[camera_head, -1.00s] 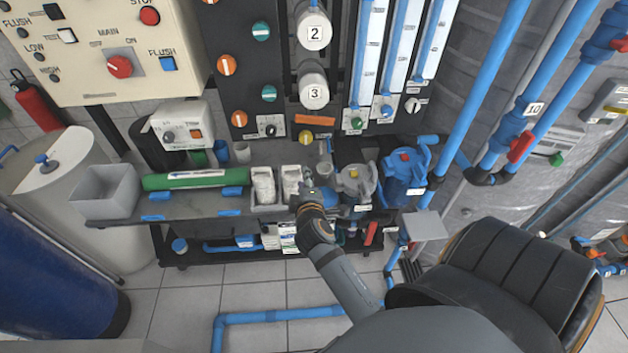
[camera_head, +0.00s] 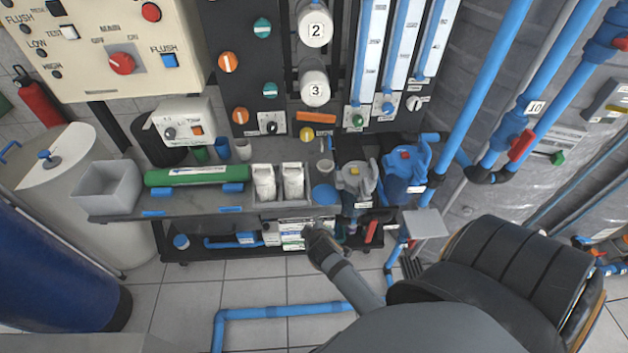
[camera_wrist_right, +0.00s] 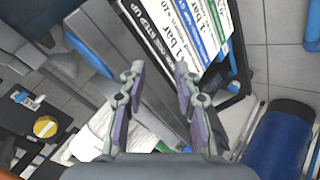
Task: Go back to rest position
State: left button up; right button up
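My right arm (camera_head: 345,278) comes in from the lower right. Its gripper (camera_head: 312,230) is small and dark in the head view, in front of the bench's front edge and below the blue round disc (camera_head: 325,194). In the right wrist view the gripper (camera_wrist_right: 160,68) has its two fingers spread apart with nothing between them. Printed cards with "bar" text (camera_wrist_right: 170,35) lie beyond the fingertips. My left gripper is not in view.
The grey bench (camera_head: 225,204) holds a grey bin (camera_head: 106,187), a green cylinder (camera_head: 197,175), two white packs (camera_head: 293,180) and grey and blue jug-like housings (camera_head: 404,168). A blue floor pipe (camera_head: 275,313) crosses the tiles. A blue barrel (camera_head: 55,275) stands left.

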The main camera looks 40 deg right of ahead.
dwell(0.4)
jog(key=s+a+f+g+y, duration=0.1)
jog(key=s+f, duration=0.3)
jog(key=f, duration=0.3)
jog(key=s+f+m+g+y, duration=0.1)
jog(key=s+f, duration=0.3)
jog(key=f, duration=0.3)
jog(key=s+a+f+g, duration=0.1)
jog(key=s+f+g, duration=0.1)
jog(key=s+f, duration=0.35)
jog(key=s+f+m+g, duration=0.1)
jog(key=s+f+m, duration=0.1)
jog(key=s+f, duration=0.5)
jog(key=s+d+f+m+g+y, duration=0.1)
jog(key=s+f, duration=0.5)
jog(key=s, duration=0.7)
jog(key=shift+s+f+m+g+p, duration=0.25)
jog(key=shift+f+m+g+p, duration=0.1)
jog(key=shift+m+g, duration=0.3)
